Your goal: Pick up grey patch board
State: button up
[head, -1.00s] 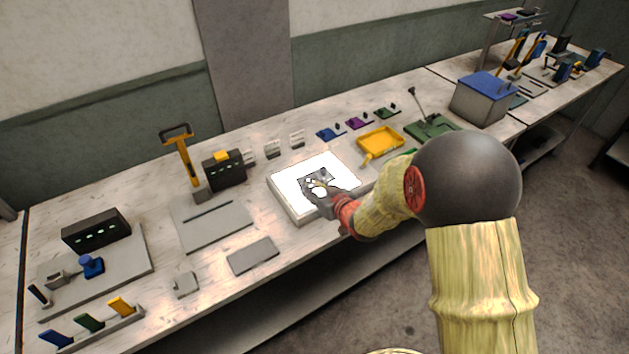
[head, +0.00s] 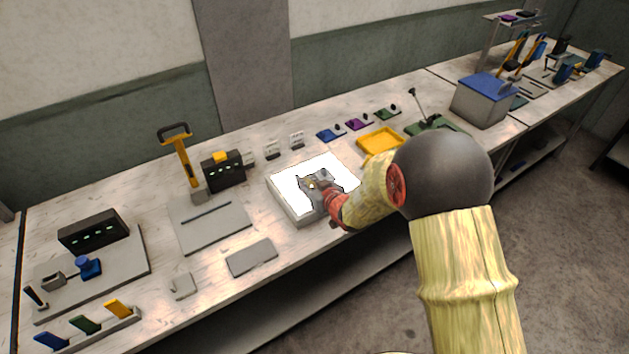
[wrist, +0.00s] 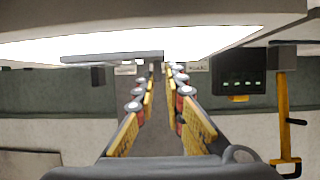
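A grey board, which I take as the patch board, lies on the bright panel of the light box (head: 289,207); my gripper hides much of it in the head view. In the wrist view a thin grey slab (wrist: 100,58), seen edge-on against the bright surface, looks like the same board. My gripper (head: 312,186) is low over the panel. In the wrist view its yellow-padded fingers (wrist: 164,75) stand apart with a gap between them. Their tips are close to the slab's right end; I cannot tell whether they touch it.
A flat grey plate (head: 251,257) lies at the table's front edge. A yellow tray (head: 380,141) is right of the light box. A black box with green lights (head: 223,170) and a yellow-handled lever (head: 182,160) stand behind left. A blue-lidded box (head: 483,100) is farther right.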

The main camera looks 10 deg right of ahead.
grip_shut()
jog(key=shift+r, duration=0.1)
jog(key=shift+r, duration=0.25)
jog(key=r+p, duration=0.1)
jog(key=r, duration=0.2)
jog(key=shift+s+d+r+p, duration=0.1)
jog(key=shift+d+r+p, duration=0.2)
jog(key=shift+d+p, duration=0.05)
jog(key=s+d+r+p, duration=0.2)
jog(key=s+d+r, duration=0.5)
jog(key=d, duration=0.4)
jog(key=shift+s+r+p, duration=0.15)
jog(key=shift+r+p, duration=0.2)
jog(key=shift+r, duration=0.25)
jog(key=shift+b, duration=0.3)
